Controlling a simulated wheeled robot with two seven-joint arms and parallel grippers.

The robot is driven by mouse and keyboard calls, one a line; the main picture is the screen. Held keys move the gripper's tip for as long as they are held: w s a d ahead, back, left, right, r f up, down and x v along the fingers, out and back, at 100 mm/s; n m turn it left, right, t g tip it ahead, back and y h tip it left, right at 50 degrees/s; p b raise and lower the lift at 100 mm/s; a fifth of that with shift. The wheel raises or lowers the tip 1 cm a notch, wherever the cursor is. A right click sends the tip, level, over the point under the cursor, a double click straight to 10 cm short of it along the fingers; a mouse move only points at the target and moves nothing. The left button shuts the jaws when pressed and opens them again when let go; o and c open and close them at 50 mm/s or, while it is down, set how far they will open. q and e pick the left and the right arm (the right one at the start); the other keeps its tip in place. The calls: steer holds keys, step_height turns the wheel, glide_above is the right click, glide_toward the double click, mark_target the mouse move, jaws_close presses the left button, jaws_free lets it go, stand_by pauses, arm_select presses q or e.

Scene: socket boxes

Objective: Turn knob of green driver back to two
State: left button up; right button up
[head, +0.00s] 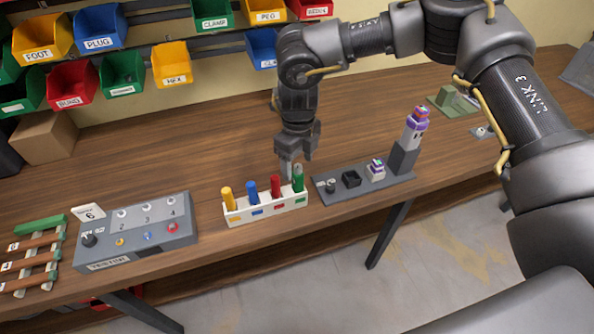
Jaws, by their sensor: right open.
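The green driver (298,182) stands upright at the right end of a white rack (265,214). Yellow (228,198), blue (252,190) and red (275,187) drivers stand in the same rack to its left. My right gripper (292,172) points down just above and behind the rack, with its fingertips close to the green driver's top. I cannot tell whether they touch it. The gripper is open. A grey tester box (150,262) with a black knob (90,240) and a card reading 6 stands to the left. My left gripper is not in view.
A dark tray (330,193) with small parts and a grey post (404,155) topped by a purple piece stands right of the rack. Wooden slats (30,265) lie at far left. Labelled bins (97,42) hang on the wall.

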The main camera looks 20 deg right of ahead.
steer(key=shift+f, duration=0.3)
steer(key=shift+c, duration=0.2)
steer(key=c, duration=1.2)
